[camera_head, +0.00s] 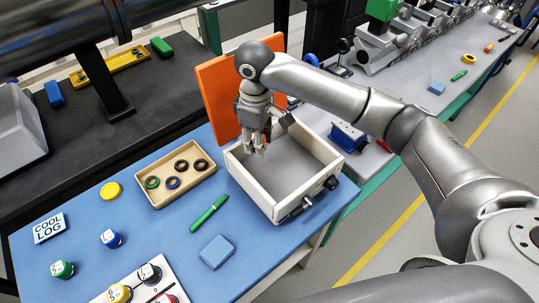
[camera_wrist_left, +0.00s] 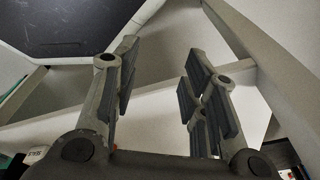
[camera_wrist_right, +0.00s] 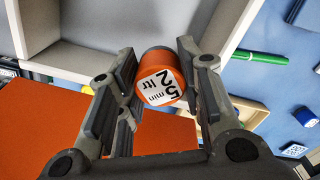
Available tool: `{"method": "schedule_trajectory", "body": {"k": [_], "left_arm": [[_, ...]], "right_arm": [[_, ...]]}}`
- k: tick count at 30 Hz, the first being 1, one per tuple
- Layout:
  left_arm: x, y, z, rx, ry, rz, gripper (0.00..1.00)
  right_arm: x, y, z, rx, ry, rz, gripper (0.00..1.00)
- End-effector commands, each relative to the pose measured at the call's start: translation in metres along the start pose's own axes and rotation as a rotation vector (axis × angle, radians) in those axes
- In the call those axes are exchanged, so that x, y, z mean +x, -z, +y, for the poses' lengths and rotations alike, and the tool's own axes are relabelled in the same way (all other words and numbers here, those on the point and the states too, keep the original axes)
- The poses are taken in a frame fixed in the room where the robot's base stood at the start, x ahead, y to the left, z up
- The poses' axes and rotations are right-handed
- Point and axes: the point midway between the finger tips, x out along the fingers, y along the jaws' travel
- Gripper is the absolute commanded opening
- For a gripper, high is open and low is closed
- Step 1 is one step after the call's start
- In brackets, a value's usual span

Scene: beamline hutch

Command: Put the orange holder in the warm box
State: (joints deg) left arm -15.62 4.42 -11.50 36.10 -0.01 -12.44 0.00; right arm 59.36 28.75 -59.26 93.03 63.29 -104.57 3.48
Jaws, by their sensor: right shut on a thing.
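The orange holder (camera_wrist_right: 160,85), a small cylinder with a white printed label on its end, sits between the fingers of my right gripper (camera_wrist_right: 155,95) in the right wrist view. My right gripper (camera_head: 256,146) is shut on it, over the upper left corner of an open white-walled box (camera_head: 245,182) in the head view. The fingers mostly hide the holder there. The box, which I take for the warm box, has an orange lid (camera_head: 218,95) standing up behind it and dark knobs at its front. My left gripper (camera_wrist_left: 158,95) is open and empty in the left wrist view.
On the blue table are a tray of rings (camera_head: 148,191), a green pen (camera_head: 209,213), a light-blue block (camera_head: 217,252), a COOL LOG sign (camera_head: 49,228), a blue holder (camera_head: 110,238) and a green holder (camera_head: 62,269). More holders stand on a white rack at the front. The box interior looks empty.

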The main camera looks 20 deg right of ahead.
Motion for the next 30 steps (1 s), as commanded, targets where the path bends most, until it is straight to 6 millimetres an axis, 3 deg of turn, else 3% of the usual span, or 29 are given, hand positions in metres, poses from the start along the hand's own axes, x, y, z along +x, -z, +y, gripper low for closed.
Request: {"method": "schedule_trajectory", "body": {"k": [3, 11, 18, 23, 30], "left_arm": [[-0.007, -0.015, 0.001, 0.000, -0.001, -0.022, 0.40], [-0.015, -0.048, 0.004, 0.000, -0.005, -0.072, 0.40], [-0.019, -0.032, 0.002, 0.000, -0.002, -0.049, 0.40], [-0.018, -0.013, -0.001, 0.000, 0.000, -0.019, 0.40], [-0.018, -0.019, 0.000, 0.000, -0.001, -0.029, 0.40]], "right_arm": [[0.020, -0.001, 0.000, 0.001, 0.003, -0.004, 0.09], [0.050, -0.002, 0.000, 0.002, 0.002, -0.004, 0.09], [0.084, -0.001, 0.000, 0.001, 0.001, -0.002, 0.09], [0.086, -0.001, 0.000, 0.000, -0.001, 0.000, 0.09], [0.089, -0.001, 0.000, 0.001, 0.000, 0.000, 0.09]]}}
